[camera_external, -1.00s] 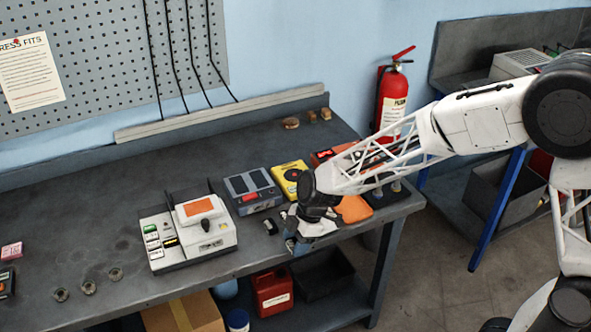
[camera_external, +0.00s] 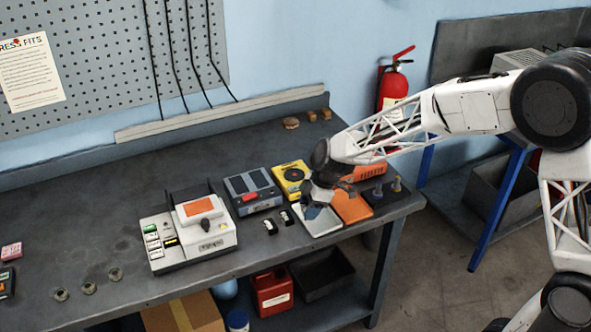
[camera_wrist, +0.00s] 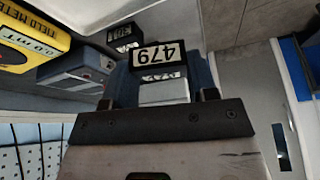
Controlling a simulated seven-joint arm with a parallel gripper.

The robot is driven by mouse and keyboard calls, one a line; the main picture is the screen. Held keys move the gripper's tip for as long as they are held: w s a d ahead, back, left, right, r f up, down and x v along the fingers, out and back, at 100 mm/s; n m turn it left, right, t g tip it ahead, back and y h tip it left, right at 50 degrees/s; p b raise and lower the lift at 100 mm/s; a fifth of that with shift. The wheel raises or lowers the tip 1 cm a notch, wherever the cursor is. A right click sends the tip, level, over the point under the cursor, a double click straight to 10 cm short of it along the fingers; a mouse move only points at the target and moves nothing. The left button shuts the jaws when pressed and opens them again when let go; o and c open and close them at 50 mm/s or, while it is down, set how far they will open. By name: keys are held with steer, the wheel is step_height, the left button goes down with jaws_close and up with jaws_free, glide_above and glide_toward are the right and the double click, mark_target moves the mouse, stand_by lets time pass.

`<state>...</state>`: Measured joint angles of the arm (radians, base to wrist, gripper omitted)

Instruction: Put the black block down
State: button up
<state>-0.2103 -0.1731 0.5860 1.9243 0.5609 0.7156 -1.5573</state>
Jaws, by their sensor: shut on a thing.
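My gripper (camera_external: 317,208) is above the light tray (camera_external: 322,226) near the bench's front edge, left of the orange tray (camera_external: 352,206). In the wrist view my gripper (camera_wrist: 160,78) is shut on a black block (camera_wrist: 173,55) with a white label reading 479, upside down in the picture. In the external view the held block cannot be made out against the gripper.
A grey-blue box (camera_external: 252,190) and a yellow meter (camera_external: 292,178) stand behind. A white device with an orange top (camera_external: 190,235) stands to the left. An orange case (camera_external: 368,172) and small pegs (camera_external: 387,187) lie to the right. The bench's front edge is close.

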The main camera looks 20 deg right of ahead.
steer(key=w+d+r+m, duration=0.2)
steer(key=w+d, duration=0.4)
steer(key=d, duration=0.2)
steer(key=shift+d+t, duration=0.3)
steer(key=shift+t, duration=0.1)
steer(key=shift+w, duration=0.1)
glide_above(291, 175)
steer(key=d, duration=0.1)
steer(key=shift+s+d+f, duration=0.2)
steer(key=shift+f, duration=0.55)
steer(key=shift+f, duration=1.75)
steer(key=shift+f, duration=0.1)
steer(key=o, duration=1.2)
steer(key=shift+c, duration=0.2)
